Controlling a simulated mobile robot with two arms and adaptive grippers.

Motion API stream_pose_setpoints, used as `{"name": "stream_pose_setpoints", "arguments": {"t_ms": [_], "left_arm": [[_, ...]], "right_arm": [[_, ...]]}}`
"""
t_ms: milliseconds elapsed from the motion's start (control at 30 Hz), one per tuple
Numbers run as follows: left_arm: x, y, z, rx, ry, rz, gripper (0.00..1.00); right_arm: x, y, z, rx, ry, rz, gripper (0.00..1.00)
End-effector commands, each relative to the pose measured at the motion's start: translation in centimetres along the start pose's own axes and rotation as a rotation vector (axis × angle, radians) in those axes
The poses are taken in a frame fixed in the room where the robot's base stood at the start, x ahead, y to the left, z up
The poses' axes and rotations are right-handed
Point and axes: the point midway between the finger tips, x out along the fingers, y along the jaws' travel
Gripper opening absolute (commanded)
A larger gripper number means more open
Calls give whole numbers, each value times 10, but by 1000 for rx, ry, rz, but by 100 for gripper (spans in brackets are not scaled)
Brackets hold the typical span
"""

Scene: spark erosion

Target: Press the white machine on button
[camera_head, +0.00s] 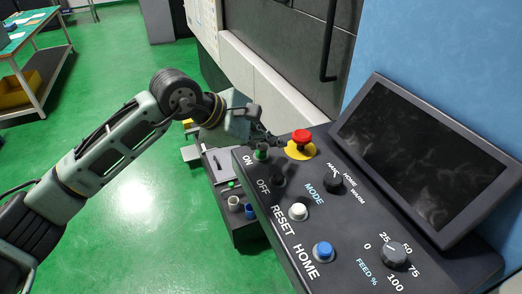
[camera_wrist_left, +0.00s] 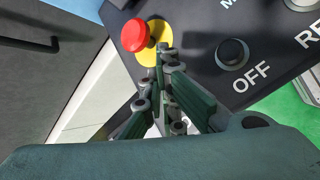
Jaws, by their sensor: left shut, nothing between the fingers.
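The control panel (camera_head: 350,215) is dark and tilted, with a column of labelled buttons. The button by the ON label (camera_head: 261,153) looks green and is at the panel's upper left corner; in the left wrist view it is hidden behind my fingers. My left gripper (camera_head: 268,137) is shut and empty, with its fingertips close above the ON button, beside the red emergency stop. In the left wrist view the gripper (camera_wrist_left: 165,75) points at the panel between the red stop and the OFF button. I cannot tell whether it touches the ON button. My right gripper is not in view.
The red emergency stop (camera_head: 302,138) on its yellow disc is very close to my fingers. Below ON are a black OFF button (camera_head: 278,180), a white RESET button (camera_head: 298,211) and a blue HOME button (camera_head: 323,250). A dark screen (camera_head: 425,160) stands behind.

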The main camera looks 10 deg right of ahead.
Motion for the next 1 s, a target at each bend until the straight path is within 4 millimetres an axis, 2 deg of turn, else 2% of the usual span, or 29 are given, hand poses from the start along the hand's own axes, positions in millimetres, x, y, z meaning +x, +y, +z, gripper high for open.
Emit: {"name": "stream_pose_setpoints", "arguments": {"t_ms": [567,1000], "left_arm": [[2,-2,-2,-1,1,-2,0],[-10,7,6,0,1,-1,0]], "right_arm": [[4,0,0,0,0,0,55],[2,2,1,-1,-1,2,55]]}}
